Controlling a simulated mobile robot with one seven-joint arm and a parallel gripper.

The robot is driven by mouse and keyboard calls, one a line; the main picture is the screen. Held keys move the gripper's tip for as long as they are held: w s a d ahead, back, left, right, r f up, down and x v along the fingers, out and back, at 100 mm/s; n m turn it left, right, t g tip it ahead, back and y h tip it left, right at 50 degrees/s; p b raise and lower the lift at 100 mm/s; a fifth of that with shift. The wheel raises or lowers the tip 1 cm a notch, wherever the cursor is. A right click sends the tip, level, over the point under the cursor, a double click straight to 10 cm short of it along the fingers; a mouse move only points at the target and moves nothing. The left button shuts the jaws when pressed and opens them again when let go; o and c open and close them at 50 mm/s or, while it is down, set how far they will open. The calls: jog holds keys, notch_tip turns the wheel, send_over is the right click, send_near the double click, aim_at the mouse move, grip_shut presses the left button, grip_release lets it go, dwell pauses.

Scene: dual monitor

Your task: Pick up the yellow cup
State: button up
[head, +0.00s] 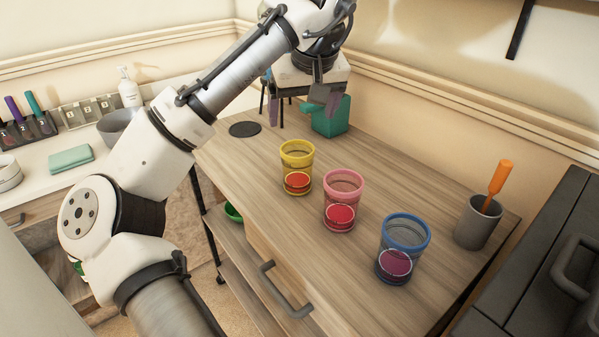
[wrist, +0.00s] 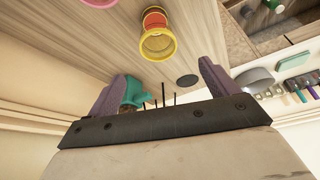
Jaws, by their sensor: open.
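The yellow cup (head: 297,153) stands upright on the wooden table, the leftmost of three cups in the head view. It has a red round patch on its front. In the wrist view the yellow cup (wrist: 157,42) is at the top centre, beyond the fingertips. My gripper (head: 304,110) is raised above the back of the table, behind the yellow cup and apart from it. Its purple fingers are spread with nothing between them; they also show in the wrist view (wrist: 162,80).
A pink cup (head: 343,190) and a blue cup (head: 404,240) stand to the right of the yellow one. A grey holder (head: 478,222) with an orange-handled tool is farther right. A teal object (head: 331,118) stands behind my gripper. A dark disc (head: 245,129) lies at the left.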

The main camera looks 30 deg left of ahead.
send_near(298, 146)
jog(key=s, duration=0.1)
jog(key=s+f, duration=0.1)
jog(key=shift+s+d+f, duration=0.2)
jog(key=shift+s+d, duration=0.05)
jog(key=shift+d, duration=0.15)
jog(key=shift+x, duration=3.1)
jog(key=shift+w+d, duration=0.1)
jog(key=shift+w, duration=0.05)
jog(key=c, duration=1.4)
